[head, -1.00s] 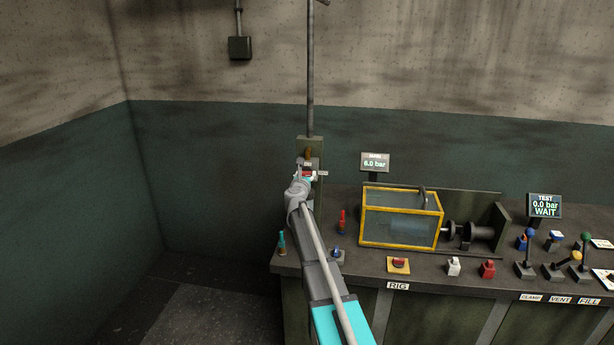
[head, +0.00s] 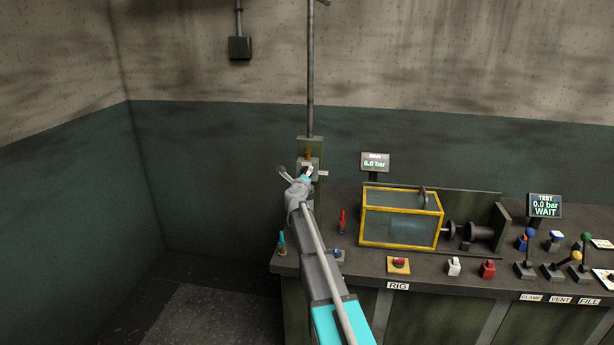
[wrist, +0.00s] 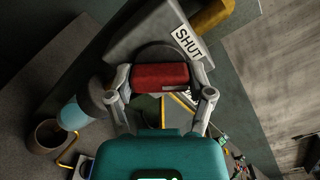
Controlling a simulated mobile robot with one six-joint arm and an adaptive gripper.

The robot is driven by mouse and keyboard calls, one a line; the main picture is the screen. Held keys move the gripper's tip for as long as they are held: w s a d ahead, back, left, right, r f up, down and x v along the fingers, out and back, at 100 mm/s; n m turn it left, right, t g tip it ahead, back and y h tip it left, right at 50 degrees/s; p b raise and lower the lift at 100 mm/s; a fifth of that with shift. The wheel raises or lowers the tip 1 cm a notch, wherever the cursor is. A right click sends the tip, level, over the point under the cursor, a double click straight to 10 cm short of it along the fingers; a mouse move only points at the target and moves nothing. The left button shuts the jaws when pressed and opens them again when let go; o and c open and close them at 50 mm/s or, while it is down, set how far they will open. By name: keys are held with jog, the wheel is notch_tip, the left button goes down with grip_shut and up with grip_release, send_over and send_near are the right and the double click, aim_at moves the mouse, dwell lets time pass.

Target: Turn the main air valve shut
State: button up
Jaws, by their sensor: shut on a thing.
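The main air valve (head: 308,154) sits on a plate at the foot of the wall pipe, with a brass-coloured body. In the wrist view its red handle (wrist: 160,76) lies between the two fingers of my gripper (wrist: 161,84), which is shut on it. A white SHUT label (wrist: 188,42) is just beyond the handle, on a grey plate. In the head view my gripper (head: 297,172) is at the valve, and my wrist and arm hide most of the handle. The MAIN display (head: 375,161) reads 6.0 bar.
The bench holds a yellow-framed clear box (head: 400,218), a standing red-handled item (head: 342,221), a teal-topped item (head: 282,241) and several levers at the right. The TEST display (head: 545,206) reads 0.0 bar, WAIT. The floor left of the bench is clear.

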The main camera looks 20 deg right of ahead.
jog(key=n, duration=0.3)
jog(key=shift+s+n, duration=0.1)
jog(key=shift+n, duration=2)
jog(key=o, duration=1.1)
